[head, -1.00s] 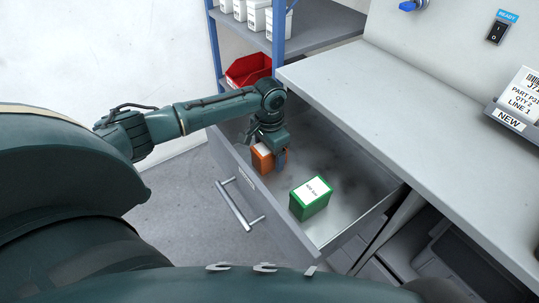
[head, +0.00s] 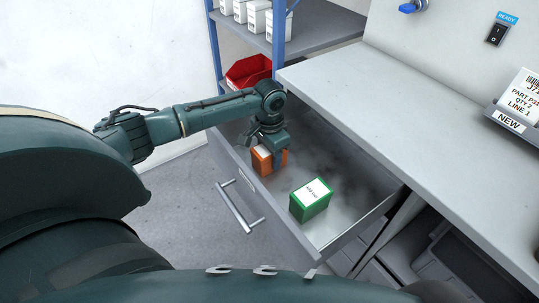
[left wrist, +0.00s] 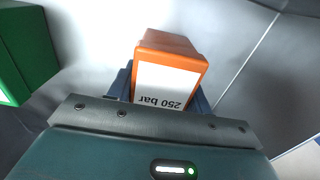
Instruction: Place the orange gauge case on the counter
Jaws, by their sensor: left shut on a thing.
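The orange gauge case (head: 263,162) is inside the open drawer, toward its far left end. It has a white label, which reads "250 bar" in the left wrist view (left wrist: 168,85). My left gripper (head: 270,153) is over the case from above and shut on it, with a finger on each side in the left wrist view. I cannot tell whether the case touches the drawer floor. The counter (head: 400,105) is a light grey top to the right of the drawer, with its near part bare. My right gripper is not in view.
A green case (head: 311,200) with a white label stands in the drawer, right of the orange one. The drawer front (head: 262,200) has a bar handle. A red bin (head: 248,71) and white boxes sit on the blue-post shelf behind. A label holder (head: 513,118) is at the counter's right.

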